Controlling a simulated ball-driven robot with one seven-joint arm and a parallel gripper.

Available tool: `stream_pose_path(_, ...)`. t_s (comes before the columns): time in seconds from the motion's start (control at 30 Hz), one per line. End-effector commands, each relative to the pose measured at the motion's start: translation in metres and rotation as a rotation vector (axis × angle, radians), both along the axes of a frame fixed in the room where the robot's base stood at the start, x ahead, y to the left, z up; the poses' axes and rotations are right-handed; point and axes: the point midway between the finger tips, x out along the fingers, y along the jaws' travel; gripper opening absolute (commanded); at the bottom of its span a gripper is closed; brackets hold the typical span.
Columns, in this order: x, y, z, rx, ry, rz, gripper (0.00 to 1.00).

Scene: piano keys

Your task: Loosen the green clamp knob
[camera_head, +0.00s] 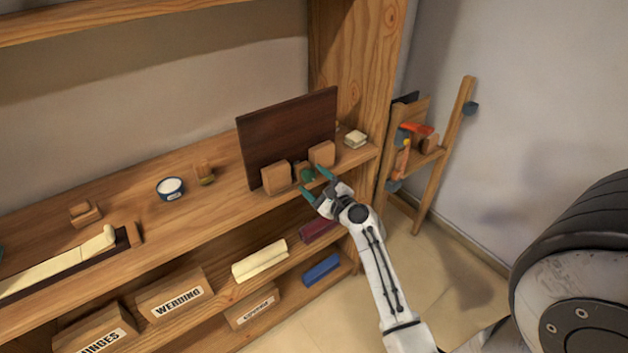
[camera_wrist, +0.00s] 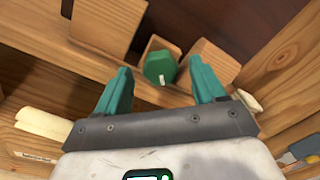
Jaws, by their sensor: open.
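The green clamp knob (camera_head: 306,175) sits at the front of a wooden clamp on the shelf, before a dark brown board (camera_head: 288,135). In the wrist view the knob (camera_wrist: 160,67) is a green disc with a small white mark, and a wooden block (camera_wrist: 158,47) shows behind it. My gripper (camera_head: 313,182) has teal fingers and is open. In the wrist view its fingertips (camera_wrist: 162,70) stand on either side of the knob, with gaps; I cannot tell whether they are level with it in depth. Nothing is held.
Wooden blocks (camera_head: 276,178) and (camera_head: 322,154) flank the knob closely. The shelf (camera_head: 225,205) also holds a white bowl (camera_head: 170,187) and a small pale stack (camera_head: 355,139). Labelled boxes (camera_head: 175,299) stand below. A ladder rack (camera_head: 440,150) is at the right.

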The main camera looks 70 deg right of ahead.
Motion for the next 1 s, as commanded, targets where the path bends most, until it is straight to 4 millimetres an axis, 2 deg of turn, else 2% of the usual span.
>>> stream_pose_path(0.37, 0.0045, -0.0028, -0.0002, -0.001, 0.001, 0.0, 0.7)
stream_pose_path(0.9, 0.0043, -0.0025, -0.0003, -0.001, 0.001, 0.001, 0.18)
stream_pose_path(1.0, 0.0043, -0.0026, -0.0004, -0.001, 0.001, 0.001, 0.14)
